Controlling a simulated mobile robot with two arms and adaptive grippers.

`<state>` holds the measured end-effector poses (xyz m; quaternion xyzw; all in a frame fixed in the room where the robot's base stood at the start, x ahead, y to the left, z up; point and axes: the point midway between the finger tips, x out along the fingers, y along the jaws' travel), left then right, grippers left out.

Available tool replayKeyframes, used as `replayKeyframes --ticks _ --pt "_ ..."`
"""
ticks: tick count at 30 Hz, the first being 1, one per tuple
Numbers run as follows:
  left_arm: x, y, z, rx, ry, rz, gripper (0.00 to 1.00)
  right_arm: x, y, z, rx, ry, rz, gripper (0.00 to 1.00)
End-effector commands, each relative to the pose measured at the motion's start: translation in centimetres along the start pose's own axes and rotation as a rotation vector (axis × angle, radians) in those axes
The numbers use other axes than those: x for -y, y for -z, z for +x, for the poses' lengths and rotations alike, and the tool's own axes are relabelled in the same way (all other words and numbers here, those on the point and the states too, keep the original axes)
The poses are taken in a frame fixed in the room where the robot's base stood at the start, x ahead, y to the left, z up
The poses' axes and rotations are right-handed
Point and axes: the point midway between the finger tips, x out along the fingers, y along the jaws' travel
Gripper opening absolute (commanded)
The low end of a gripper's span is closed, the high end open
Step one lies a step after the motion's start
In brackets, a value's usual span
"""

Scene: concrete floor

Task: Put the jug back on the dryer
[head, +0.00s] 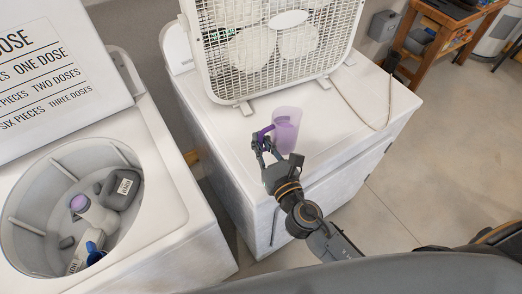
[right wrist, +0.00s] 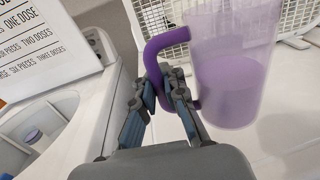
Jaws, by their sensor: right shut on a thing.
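The jug (head: 286,130) is translucent purple with a darker purple handle (head: 263,134). It is upright at the front part of the white dryer's top (head: 230,148), in front of the fan. My right gripper (head: 265,150) is shut on the handle, on the jug's left side. In the right wrist view the fingers (right wrist: 168,95) close around the lower part of the handle, and the jug (right wrist: 228,75) stands upright to their right. I cannot tell for sure whether the jug's base touches the dryer top. My left gripper is not in view.
A white box fan (head: 270,45) stands behind the jug, its cord (head: 375,125) trailing right. Left is an open washer (head: 165,215) with several bottles in its drum (head: 115,190). A wooden table (head: 445,35) stands at the back right.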

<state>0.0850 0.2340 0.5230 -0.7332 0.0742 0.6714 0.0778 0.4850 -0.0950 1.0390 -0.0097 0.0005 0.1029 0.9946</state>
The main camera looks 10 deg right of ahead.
Motion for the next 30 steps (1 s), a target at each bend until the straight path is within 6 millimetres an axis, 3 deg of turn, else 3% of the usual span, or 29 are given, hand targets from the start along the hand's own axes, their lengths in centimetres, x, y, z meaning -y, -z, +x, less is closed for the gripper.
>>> replayKeyframes --ticks 1,11,18,30 --pt "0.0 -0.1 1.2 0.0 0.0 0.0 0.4 0.2 1.1 0.6 0.005 0.001 -0.002 0.0" --pt "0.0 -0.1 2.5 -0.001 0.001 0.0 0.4 0.9 2.8 2.1 0.004 0.002 -0.001 0.0" --pt "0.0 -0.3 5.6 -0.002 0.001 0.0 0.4 0.9 5.8 2.3 0.004 0.001 0.001 0.0" --pt "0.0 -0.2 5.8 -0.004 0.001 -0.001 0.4 0.9 6.1 2.3 0.003 0.001 -0.001 0.0"
